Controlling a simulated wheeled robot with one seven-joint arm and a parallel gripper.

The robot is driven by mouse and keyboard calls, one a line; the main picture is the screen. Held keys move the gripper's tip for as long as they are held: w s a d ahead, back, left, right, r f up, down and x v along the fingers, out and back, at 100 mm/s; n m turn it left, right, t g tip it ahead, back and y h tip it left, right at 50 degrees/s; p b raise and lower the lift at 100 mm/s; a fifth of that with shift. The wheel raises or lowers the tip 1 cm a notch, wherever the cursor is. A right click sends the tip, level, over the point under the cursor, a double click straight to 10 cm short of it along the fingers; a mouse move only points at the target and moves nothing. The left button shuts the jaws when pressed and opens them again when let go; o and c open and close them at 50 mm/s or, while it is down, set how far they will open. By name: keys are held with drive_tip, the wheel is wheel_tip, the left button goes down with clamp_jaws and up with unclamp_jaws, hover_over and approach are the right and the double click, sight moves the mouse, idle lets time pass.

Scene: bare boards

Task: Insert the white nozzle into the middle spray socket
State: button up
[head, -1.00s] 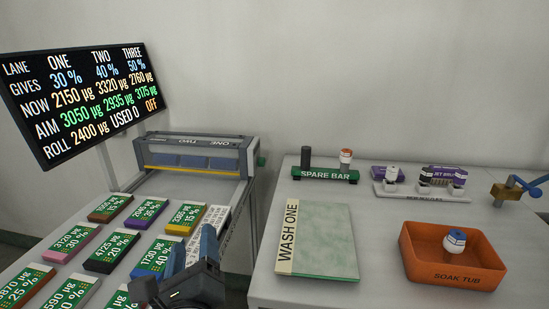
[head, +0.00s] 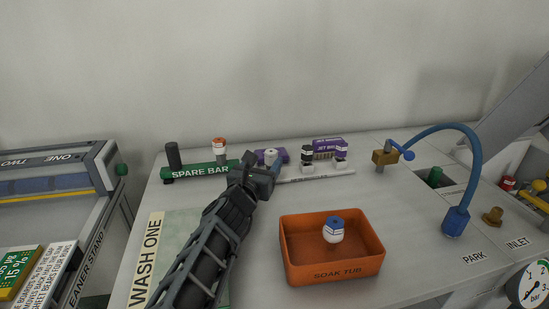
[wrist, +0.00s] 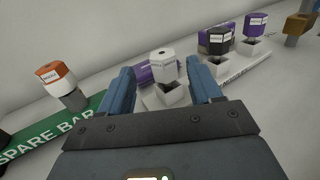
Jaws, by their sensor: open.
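A white nozzle (wrist: 163,66) stands upright on a white base of the rack and also shows in the head view (head: 270,157), partly behind my gripper. My gripper (wrist: 162,78) is open, with one blue finger on each side of the nozzle and a gap visible on both sides. In the head view my gripper (head: 264,172) is at the left end of the rack. The machine with lane labels ONE and TWO (head: 60,170) is cut off at the left edge. I cannot make out a middle spray socket.
A green spare bar (head: 200,174) with an orange-topped nozzle (head: 219,150) stands left of my gripper. Dark and purple nozzles stand on the rack to the right. An orange soak tub (head: 300,264) holds a blue-topped nozzle (head: 333,232). A blue hose (head: 474,165) arches at right.

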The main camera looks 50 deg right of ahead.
sight(273, 150)
drive_tip(key=x, duration=0.6)
drive_tip(key=shift+d+r, duration=0.2)
drive_tip(key=shift+d, duration=0.15)
drive_tip(key=shift+s, duration=0.1)
drive_tip(key=c, duration=1)
